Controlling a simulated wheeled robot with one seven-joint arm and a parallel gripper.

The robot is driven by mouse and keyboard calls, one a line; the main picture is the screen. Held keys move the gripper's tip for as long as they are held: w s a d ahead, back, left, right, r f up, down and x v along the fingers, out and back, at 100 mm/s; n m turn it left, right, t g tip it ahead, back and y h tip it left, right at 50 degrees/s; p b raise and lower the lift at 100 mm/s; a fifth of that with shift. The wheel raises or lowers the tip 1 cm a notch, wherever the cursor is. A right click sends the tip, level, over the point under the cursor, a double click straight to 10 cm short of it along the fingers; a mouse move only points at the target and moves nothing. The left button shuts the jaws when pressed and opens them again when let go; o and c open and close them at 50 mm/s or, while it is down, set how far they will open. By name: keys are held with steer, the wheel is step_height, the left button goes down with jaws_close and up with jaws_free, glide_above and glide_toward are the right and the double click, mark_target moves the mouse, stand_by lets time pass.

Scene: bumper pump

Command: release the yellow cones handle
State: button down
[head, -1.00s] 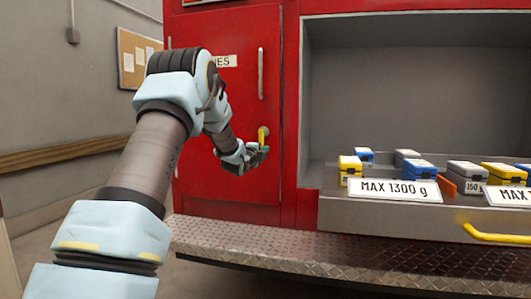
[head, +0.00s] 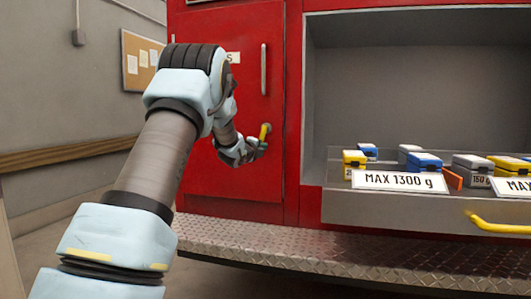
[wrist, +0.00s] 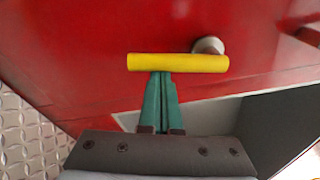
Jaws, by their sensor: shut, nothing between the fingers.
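The yellow handle (head: 265,132) is a short bar on a round grey mount on the red cabinet door (head: 235,178). In the wrist view the yellow bar (wrist: 178,63) lies across the picture just beyond my fingertips. My gripper (head: 256,148) is at the handle's lower end in the head view. In the wrist view its green fingers (wrist: 161,76) are together, with nothing between them. The bar covers the very tips, so I cannot tell whether they touch it.
A drawer (head: 400,207) stands open to the right, holding several small coloured boxes and a yellow pull (head: 497,224). A vertical grey door bar (head: 264,68) is above the handle. A metal tread-plate step (head: 330,248) runs below. A grey wall is at left.

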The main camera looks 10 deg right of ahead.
steer(key=shift+w+a+r+m+y+b, duration=0.5)
steer(key=shift+a+r+m+b, duration=0.35)
steer(key=shift+m+b, duration=1)
steer(key=shift+w+a+r+m+y+b, duration=0.35)
steer(key=shift+w+a+r+m+b, duration=0.55)
steer(key=shift+m, duration=1.65)
steer(key=shift+w+a+r+m+y+b, duration=0.15)
steer(key=shift+a+r+m+y+b, duration=0.65)
steer(key=shift+m+b, duration=1.2)
steer(key=shift+a+f+h, duration=0.2)
steer(key=shift+h, duration=0.15)
steer(key=shift+f, duration=0.1)
steer(key=b, duration=0.4)
glide_toward(251, 134)
steer(key=s+a+f, duration=0.2)
steer(key=s+f, duration=0.2)
steer(key=shift+s+a+r, duration=0.15)
steer(key=shift+s, duration=0.15)
steer(key=shift+a, duration=0.1)
